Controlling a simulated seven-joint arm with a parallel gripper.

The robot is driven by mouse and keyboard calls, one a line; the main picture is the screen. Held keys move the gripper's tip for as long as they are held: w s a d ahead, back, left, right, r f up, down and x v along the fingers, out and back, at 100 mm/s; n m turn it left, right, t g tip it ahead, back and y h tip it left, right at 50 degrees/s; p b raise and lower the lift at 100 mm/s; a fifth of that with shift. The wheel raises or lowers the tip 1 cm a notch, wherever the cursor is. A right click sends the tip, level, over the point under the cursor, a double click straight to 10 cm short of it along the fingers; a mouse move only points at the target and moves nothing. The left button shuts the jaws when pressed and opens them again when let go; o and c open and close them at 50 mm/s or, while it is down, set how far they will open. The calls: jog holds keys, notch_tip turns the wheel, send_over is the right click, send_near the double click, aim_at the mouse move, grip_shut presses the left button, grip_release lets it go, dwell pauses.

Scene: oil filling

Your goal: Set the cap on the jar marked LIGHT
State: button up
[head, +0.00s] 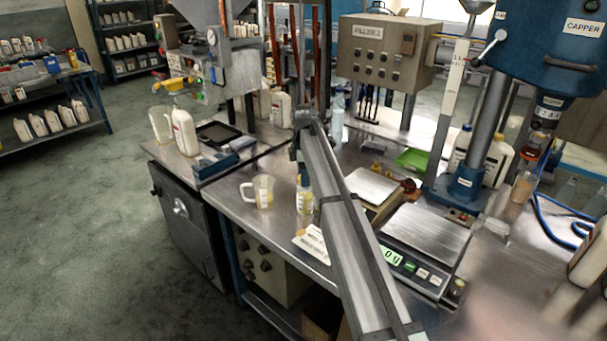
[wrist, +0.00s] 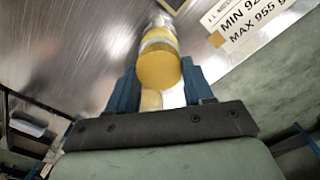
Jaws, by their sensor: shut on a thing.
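My gripper (wrist: 160,72) points down, its blue fingers on either side of a round yellow cap (wrist: 160,66), and is shut on it. A small jar with yellow contents and a pale band (wrist: 159,38) lies directly beyond the cap in the wrist view. In the head view the jar (head: 304,204) stands on the steel bench below my gripper (head: 303,180). The cap is lined up with the jar top; I cannot tell whether it touches. No LIGHT marking is readable on the jar.
A measuring jug with yellow liquid (head: 263,192) stands left of the jar. A MIN/MAX card (head: 312,243) lies in front; it also shows in the wrist view (wrist: 247,22). Scales (head: 425,235), a green tray (head: 411,159) and the capper (head: 468,183) are to the right.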

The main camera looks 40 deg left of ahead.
dwell(0.3)
jog(key=o, duration=1.4)
jog(key=shift+r, duration=0.1)
jog(key=shift+r, duration=2.9)
